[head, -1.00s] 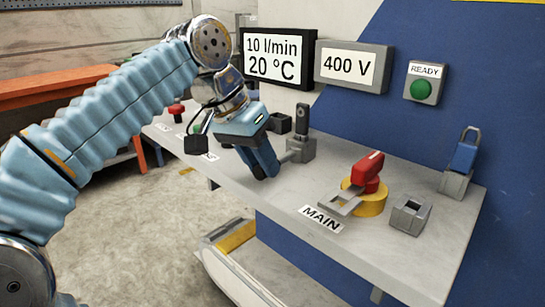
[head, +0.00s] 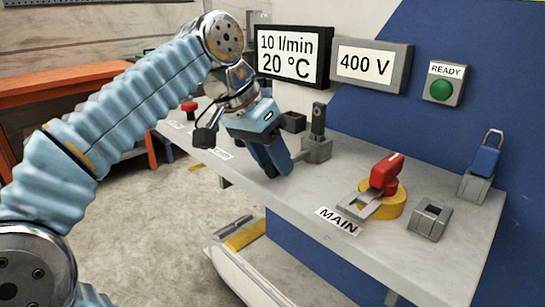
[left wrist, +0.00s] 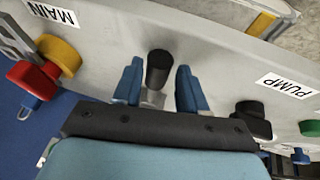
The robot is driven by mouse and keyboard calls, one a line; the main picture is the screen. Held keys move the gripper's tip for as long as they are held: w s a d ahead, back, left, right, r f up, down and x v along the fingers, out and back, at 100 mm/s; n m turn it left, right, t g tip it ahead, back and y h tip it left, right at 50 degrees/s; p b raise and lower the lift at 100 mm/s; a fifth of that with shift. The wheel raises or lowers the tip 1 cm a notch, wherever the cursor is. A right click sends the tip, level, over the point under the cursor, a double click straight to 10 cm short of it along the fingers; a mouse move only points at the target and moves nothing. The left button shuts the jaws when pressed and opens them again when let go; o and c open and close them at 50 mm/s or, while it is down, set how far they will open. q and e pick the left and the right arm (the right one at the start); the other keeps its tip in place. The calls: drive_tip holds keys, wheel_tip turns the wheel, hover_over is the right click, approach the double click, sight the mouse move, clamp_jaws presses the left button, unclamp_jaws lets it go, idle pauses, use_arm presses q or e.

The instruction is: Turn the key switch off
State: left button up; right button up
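What looks like the key switch is a grey block (head: 316,150) with a dark upright handle on the shelf; I cannot read a label on it. My left gripper (head: 271,166) points down just left of it, seemingly a little apart from it. In the left wrist view the dark round handle (left wrist: 159,68) shows in the gap between the fingers of my left gripper (left wrist: 159,86), with space on both sides. The fingers are open and empty. I cannot tell the depth between fingertips and handle. My right gripper is not in view.
A red handle (head: 385,173) on a yellow base sits by the MAIN label (head: 339,221). A grey socket (head: 429,219) and a blue padlock (head: 486,157) are further right. Two displays and a green READY button (head: 441,90) are on the wall. A red knob (head: 189,106) is at the left.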

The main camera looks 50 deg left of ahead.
use_arm(q)
drive_tip(key=shift+o, duration=0.9)
drive_tip(key=p+v, duration=0.2)
drive_tip(key=v, duration=1.1)
drive_tip(key=shift+r+p, duration=0.35)
drive_tip(key=shift+p, duration=0.05)
drive_tip(key=shift+s, duration=0.15)
